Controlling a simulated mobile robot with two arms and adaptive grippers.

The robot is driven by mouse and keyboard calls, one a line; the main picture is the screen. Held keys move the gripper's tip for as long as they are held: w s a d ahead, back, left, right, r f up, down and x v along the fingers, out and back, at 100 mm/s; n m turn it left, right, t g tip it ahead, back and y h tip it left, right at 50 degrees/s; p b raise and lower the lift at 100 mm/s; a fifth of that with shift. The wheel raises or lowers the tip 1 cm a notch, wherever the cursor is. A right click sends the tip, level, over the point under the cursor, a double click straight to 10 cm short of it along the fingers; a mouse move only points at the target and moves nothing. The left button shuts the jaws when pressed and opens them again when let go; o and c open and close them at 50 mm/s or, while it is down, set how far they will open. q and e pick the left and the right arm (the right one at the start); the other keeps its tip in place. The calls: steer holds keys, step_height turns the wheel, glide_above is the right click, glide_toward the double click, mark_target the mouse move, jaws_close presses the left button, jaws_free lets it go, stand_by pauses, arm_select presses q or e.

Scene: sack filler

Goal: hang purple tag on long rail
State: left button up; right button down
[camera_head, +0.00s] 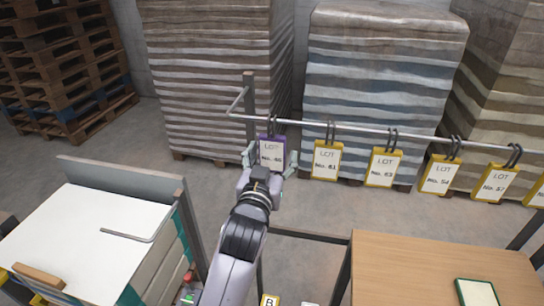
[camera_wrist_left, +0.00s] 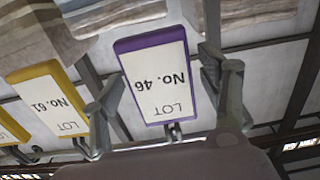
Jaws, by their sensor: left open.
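The purple tag (camera_head: 271,152), marked LOT No. 46, hangs by dark hooks at the left end of the long rail (camera_head: 360,130). It is left of a row of yellow tags. My left gripper (camera_head: 270,163) is open, with one finger on each side of the purple tag. In the left wrist view the purple tag (camera_wrist_left: 155,78) appears upside down between the two spread fingers of my left gripper (camera_wrist_left: 164,70), with visible gaps on both sides. The hooks are partly hidden there by the gripper's body. My right gripper is not in view.
Several yellow tags (camera_head: 327,160) hang along the rail to the right. The rail's post (camera_head: 249,95) stands at its left end. A wooden tabletop (camera_head: 430,275) is at lower right, and a white-topped stack (camera_head: 70,235) with a bent grey rod (camera_head: 130,238) at lower left. Wrapped pallets stand behind.

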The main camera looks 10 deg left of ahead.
arm_select(q)
steer(key=shift+s, duration=0.1)
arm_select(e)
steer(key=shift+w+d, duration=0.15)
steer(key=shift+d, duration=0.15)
arm_select(q)
steer(key=s, duration=1.1)
steer(key=shift+s, duration=0.4)
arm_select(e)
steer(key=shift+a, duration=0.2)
